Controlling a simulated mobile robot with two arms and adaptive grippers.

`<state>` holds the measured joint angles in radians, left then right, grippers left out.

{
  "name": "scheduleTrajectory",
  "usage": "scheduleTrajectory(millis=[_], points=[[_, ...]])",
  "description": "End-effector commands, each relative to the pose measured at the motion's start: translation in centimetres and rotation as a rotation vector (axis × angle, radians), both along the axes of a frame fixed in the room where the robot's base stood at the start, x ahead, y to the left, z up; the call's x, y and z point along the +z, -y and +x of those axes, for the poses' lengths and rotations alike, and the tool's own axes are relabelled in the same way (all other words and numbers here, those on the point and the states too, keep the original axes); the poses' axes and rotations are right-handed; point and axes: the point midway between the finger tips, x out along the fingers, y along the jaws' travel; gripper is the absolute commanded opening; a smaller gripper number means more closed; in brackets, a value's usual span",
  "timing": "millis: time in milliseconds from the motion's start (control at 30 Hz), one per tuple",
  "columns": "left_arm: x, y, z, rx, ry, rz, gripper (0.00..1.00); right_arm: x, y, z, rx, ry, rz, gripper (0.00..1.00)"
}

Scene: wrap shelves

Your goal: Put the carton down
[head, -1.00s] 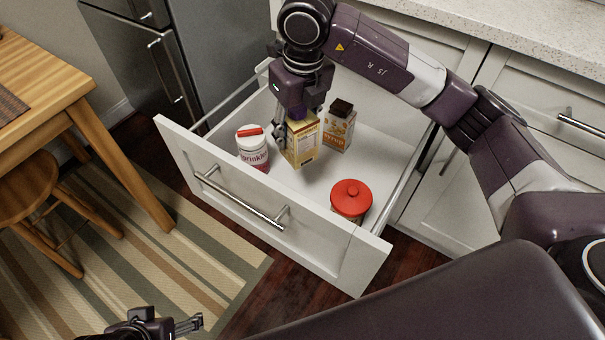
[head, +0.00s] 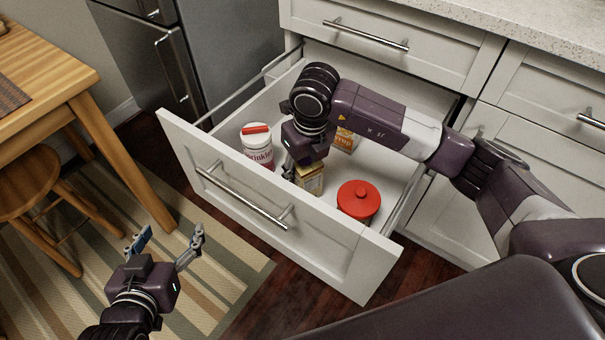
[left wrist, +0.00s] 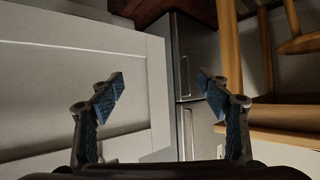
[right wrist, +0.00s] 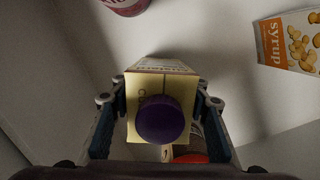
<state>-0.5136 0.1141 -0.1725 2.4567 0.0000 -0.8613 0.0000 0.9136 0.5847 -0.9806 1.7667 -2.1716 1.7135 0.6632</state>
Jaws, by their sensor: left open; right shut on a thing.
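My right gripper (right wrist: 160,110) is shut on a yellow carton with a purple cap, its two fingers on opposite sides. The carton (right wrist: 143,85) is inside the open drawer (head: 245,215). In the head view the carton (head: 311,180) shows only in part below the gripper (head: 297,168), whose wrist covers its top. I cannot tell whether its base touches the drawer floor. My left gripper (head: 168,240) is open and empty over the rug, left of the drawer front. Its spread fingers (left wrist: 161,95) also show in the left wrist view.
In the drawer a sprinkles jar (head: 257,146) stands left of the carton and a red-lidded jar (head: 359,199) to the right. A syrup box (right wrist: 290,42) stands behind, partly hidden by my arm. A wooden table (head: 50,75) and stool (head: 30,190) stand at the left.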

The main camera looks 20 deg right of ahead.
Motion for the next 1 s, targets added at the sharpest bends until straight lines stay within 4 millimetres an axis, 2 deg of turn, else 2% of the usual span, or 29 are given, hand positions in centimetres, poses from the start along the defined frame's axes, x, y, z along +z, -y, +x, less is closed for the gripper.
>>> scheduleTrajectory(millis=[133, 667, 700, 833, 1000], points=[[0.9, 0.3, 0.6, -0.003, 0.048, -0.011, 0.70, -0.8, -0.1, 0.0, 0.001, 0.002, 0.001, 0.01], [1.5, 0.5, 1.0, -0.005, 0.080, -0.019, 0.70, -1.0, 0.0, 0.1, 0.001, 0.003, 0.002, 0.01], [1.6, 0.5, 1.1, -0.006, 0.084, -0.020, 0.70, -1.1, 0.0, 0.0, 0.001, 0.000, 0.000, 0.46], [1.6, 0.5, 1.0, -0.006, 0.084, -0.020, 0.70, -1.1, 0.0, 0.0, 0.001, 0.000, 0.000, 0.60], [1.6, 0.5, 1.0, -0.006, 0.083, -0.020, 0.70, -1.1, 0.0, 0.0, 0.001, 0.000, 0.000, 0.60]])
